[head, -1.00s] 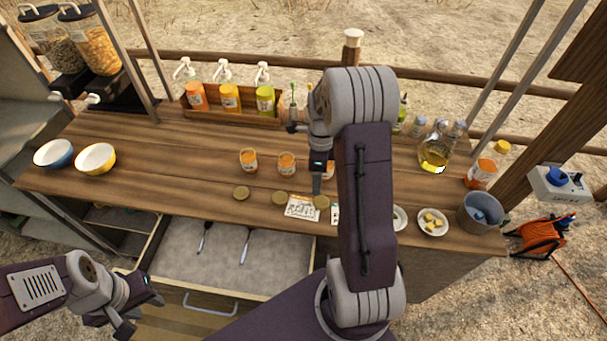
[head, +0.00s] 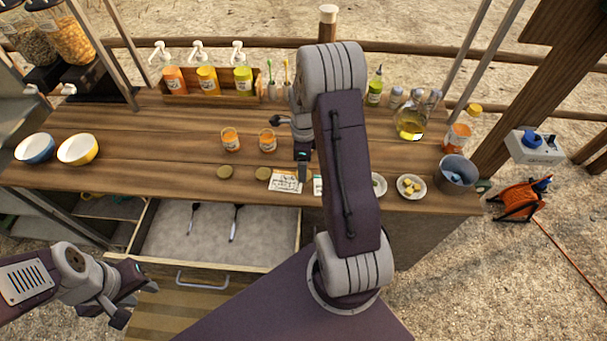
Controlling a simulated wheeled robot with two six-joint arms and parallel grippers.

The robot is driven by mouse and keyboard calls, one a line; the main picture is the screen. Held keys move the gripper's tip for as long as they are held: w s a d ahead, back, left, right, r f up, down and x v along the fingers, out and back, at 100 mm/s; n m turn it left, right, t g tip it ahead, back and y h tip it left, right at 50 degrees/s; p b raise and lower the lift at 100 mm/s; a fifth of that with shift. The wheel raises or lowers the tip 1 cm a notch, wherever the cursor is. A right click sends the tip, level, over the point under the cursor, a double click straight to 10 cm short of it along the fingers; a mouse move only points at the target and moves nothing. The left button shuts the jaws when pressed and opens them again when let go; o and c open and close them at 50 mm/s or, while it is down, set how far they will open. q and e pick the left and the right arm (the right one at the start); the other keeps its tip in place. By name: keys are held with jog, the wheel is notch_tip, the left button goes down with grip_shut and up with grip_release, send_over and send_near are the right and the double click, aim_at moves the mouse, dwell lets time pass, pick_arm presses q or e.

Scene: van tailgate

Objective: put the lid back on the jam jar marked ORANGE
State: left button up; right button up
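Two open jars of orange jam, a left one (head: 231,140) and a right one (head: 268,140), stand on the wooden counter; their labels are too small to read. Two flat brownish lids, one left (head: 225,171) and one right (head: 262,173), lie in front of them. My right gripper (head: 302,178) points down at the counter beside a white card (head: 285,181); its fingers are seen edge-on, and I cannot tell whether it holds anything. My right arm hides the counter behind it. My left gripper (head: 143,300) hangs open and empty left of the drawer.
An open drawer (head: 270,245) with two utensils lies below the counter. Pump bottles in a wooden rack (head: 213,95) stand behind the jars. Two bowls (head: 78,150) are at left. An oil flask (head: 411,125), a butter plate (head: 411,187) and a bucket (head: 456,175) are at right.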

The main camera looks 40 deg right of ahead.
notch_tip(320, 180, down, 3)
jog(key=shift+f, duration=0.4)
jog(key=c, duration=1.4)
jog(key=shift+r, duration=0.15)
